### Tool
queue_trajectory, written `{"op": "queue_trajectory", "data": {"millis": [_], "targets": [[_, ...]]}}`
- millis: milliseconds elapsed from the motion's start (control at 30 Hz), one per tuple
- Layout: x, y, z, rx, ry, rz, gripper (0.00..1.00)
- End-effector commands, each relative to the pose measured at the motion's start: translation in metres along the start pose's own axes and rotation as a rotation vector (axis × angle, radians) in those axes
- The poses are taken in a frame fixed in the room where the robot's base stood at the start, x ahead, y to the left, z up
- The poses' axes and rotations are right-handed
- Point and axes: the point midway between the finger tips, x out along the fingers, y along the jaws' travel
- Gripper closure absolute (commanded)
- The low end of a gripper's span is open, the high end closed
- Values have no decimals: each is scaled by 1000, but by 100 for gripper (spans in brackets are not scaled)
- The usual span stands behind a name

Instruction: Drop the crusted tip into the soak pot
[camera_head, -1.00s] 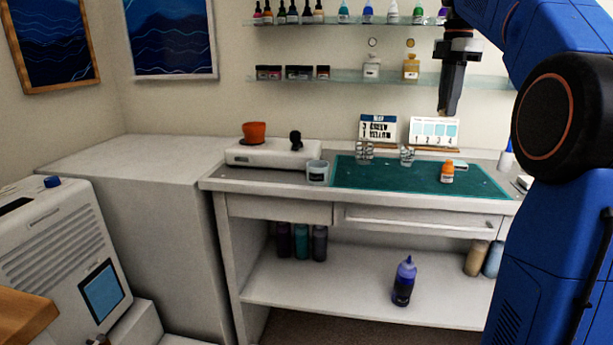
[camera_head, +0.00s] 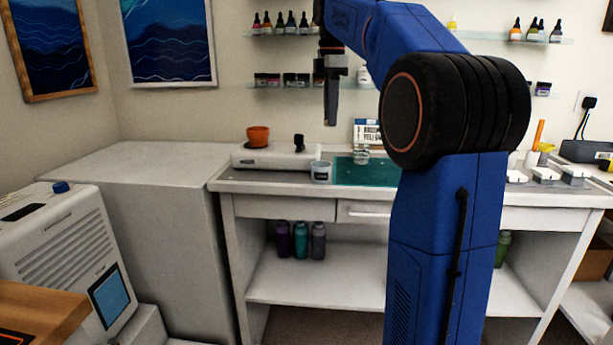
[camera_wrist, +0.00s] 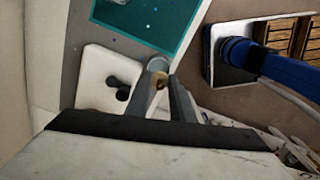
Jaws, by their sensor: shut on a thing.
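My gripper (camera_head: 331,122) points down above the back of the bench, right of the orange pot and higher than the cup. In the wrist view my gripper (camera_wrist: 165,82) is shut on a small brass-coloured tip (camera_wrist: 160,79). Crust on it is too small to make out. A pale labelled cup (camera_head: 321,172), which may be the soak pot, stands on the bench left of the green mat; its label is unreadable. My gripper is apart from the cup.
A white device (camera_head: 272,158) with a black knob carries an orange pot (camera_head: 258,137), left of the cup. A clear glass (camera_head: 361,155) stands on the green mat (camera_head: 376,175). Shelves with bottles hang behind. My arm hides much of the bench's right half.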

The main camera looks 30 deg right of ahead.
Motion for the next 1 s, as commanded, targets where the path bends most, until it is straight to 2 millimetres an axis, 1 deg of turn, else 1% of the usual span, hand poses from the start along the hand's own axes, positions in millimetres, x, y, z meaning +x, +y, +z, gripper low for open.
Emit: {"op": "queue_trajectory", "data": {"millis": [133, 400, 533, 733, 1000], "targets": [[10, 0, 0, 1, 0, -1, 99], [38, -1, 0, 1, 0, -1, 99], [49, 0, 0, 0, 0, 0, 99], [57, 0, 0, 0, 0, 0, 99], [58, 0, 0, 0, 0, 0, 99]]}}
